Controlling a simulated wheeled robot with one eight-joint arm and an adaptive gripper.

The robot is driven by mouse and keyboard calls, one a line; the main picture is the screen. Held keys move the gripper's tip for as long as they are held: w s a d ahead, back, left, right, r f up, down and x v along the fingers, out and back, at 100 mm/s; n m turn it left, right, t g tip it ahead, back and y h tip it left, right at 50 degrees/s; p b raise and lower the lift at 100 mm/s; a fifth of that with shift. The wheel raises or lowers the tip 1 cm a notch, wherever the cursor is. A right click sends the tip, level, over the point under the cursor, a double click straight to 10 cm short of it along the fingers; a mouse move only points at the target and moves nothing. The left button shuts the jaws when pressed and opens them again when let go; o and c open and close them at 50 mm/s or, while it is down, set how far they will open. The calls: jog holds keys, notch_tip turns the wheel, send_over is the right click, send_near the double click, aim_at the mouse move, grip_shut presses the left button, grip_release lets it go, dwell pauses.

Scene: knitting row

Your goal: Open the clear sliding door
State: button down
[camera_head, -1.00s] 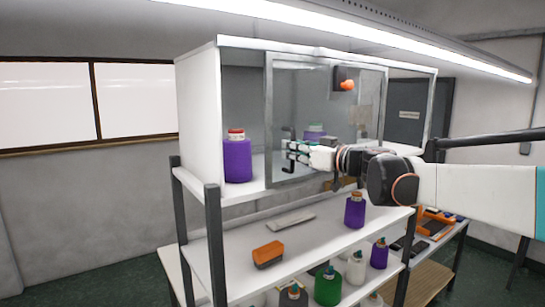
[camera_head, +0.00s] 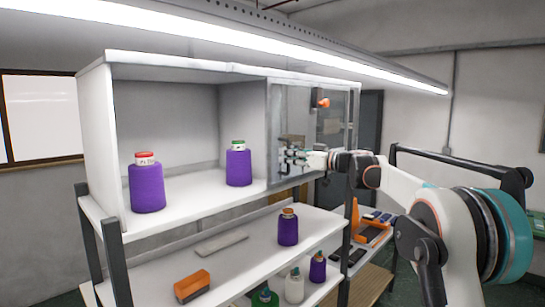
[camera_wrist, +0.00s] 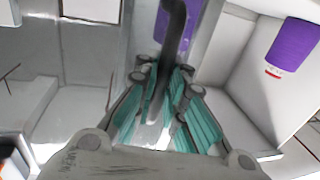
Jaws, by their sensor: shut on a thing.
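The clear sliding door (camera_head: 308,115) has a grey frame and covers the right part of the white cabinet (camera_head: 95,140). The cabinet's left part is uncovered. The door's dark upright handle (camera_head: 283,160) is at the door's left edge. My gripper (camera_head: 292,159) reaches in from the right and is shut on this handle. In the wrist view, the dark handle (camera_wrist: 172,35) runs between the teal fingers of my gripper (camera_wrist: 162,78). The fingers partly hide the handle's lower part.
An orange box (camera_head: 192,286) and another purple cone (camera_head: 288,228) are on the shelf below. A lamp (camera_head: 270,50) hangs above.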

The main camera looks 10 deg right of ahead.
jog(key=shift+w+d+p, duration=0.3)
jog(key=shift+w+d, duration=0.55)
jog(key=shift+d, duration=0.25)
jog(key=shift+w+d+p, duration=0.25)
jog(key=shift+w+d, duration=0.6)
jog(key=shift+d, duration=0.25)
jog(key=c, duration=1.7)
grip_release()
jog(key=shift+d, duration=0.1)
jog(key=shift+o, duration=0.2)
jog(key=v, duration=1.2)
